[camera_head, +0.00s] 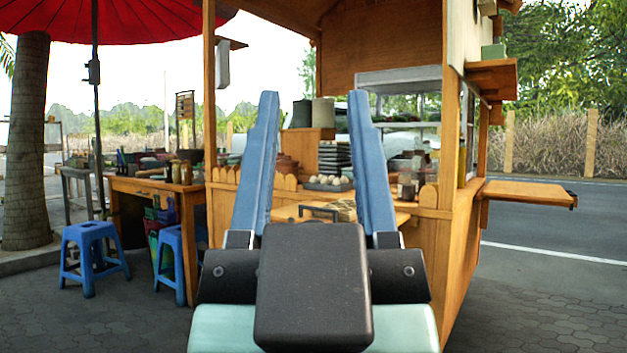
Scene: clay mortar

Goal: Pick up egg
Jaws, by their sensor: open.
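Several pale eggs (327,181) sit together in a dark tray on the counter of the wooden stall, seen in the head view between my gripper's fingers. They are small and far off, so single eggs are hard to tell apart. My gripper (312,100) is open and empty, its two blue fingers pointing up and spread wide in the foreground. The eggs are well beyond the fingers and not touched. My gripper's dark body hides the lower front of the stall.
The wooden counter (288,212) has a dark handle and a woven item on it. Stall posts (449,120) stand on both sides. A side table (150,187) and blue stools (92,255) are at left; a fold-out shelf (525,193) juts right. Paved ground is open at right.

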